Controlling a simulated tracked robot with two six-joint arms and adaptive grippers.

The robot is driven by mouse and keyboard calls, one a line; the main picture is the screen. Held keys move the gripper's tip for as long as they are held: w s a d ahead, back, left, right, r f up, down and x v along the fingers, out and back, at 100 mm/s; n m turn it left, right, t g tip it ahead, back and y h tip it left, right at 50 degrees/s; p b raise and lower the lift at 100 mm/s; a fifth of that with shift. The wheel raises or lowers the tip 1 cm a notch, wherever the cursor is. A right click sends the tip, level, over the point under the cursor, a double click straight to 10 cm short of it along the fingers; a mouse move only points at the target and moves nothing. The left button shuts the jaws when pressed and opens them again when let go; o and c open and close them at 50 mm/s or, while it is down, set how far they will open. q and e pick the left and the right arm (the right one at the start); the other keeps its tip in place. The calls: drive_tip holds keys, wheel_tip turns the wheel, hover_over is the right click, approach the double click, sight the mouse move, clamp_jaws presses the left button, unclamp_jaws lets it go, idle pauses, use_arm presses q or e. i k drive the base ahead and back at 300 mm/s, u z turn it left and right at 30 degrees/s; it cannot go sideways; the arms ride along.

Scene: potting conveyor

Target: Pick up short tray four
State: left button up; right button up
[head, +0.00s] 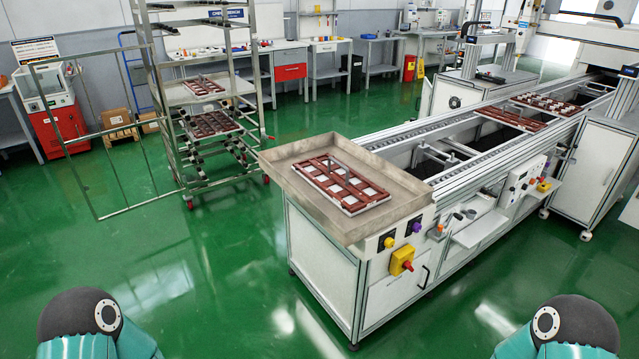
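A reddish-brown tray (343,180) with several white cells lies flat on the metal end table (403,191) of the conveyor, in the middle of the head view. Similar trays rest on the rack: one on an upper shelf (204,86) and more on a lower shelf (210,124). Two more trays sit further along the conveyor, a nearer one (510,117) and a farther one with white items (545,104). I see no readable number, so I cannot tell which is short tray four. Neither gripper shows; only parts of my arms appear at the bottom corners.
The wheeled rack (245,86) has an open wire door (108,160) swung out to the left. The conveyor (440,130) runs to the back right, with a yellow-and-red switch (401,260) on its near end. The green floor (200,270) in front is clear.

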sight(353, 194)
drive_tip(key=z, duration=1.45)
drive_tip(key=i, duration=0.15)
drive_tip(key=u, duration=3.4)
drive_tip(key=i, duration=1.45)
drive_tip(key=z, duration=4.75)
drive_tip(key=k, duration=0.15)
drive_tip(key=u, duration=2.55)
drive_tip(key=i, duration=1)
drive_tip(key=u, duration=0.1)
